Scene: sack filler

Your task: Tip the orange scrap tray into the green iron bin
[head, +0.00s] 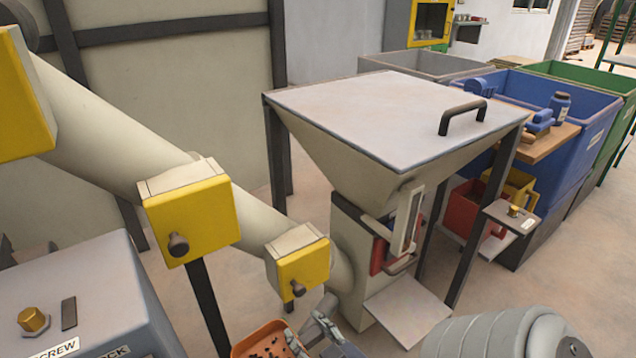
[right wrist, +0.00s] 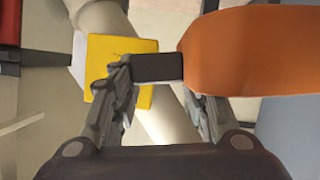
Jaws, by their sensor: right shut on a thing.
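The orange scrap tray (head: 256,337) shows at the bottom edge of the head view, with dark scraps in it and its lower part cut off. My right gripper (head: 318,328) is beside its right side. In the right wrist view the orange tray (right wrist: 250,50) fills the upper right, and my gripper (right wrist: 155,95) is shut on its dark handle (right wrist: 158,67). The green bin (head: 607,142) stands at the far right of the head view, partly hidden behind the blue bin. My left gripper is not in view.
A lidded hopper (head: 390,110) on dark legs stands between tray and bins. A beige screw tube (head: 110,125) with yellow boxes runs down to it. The blue bin (head: 575,95) has a wooden shelf (head: 535,128) in front. Open floor (head: 545,285) lies at right.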

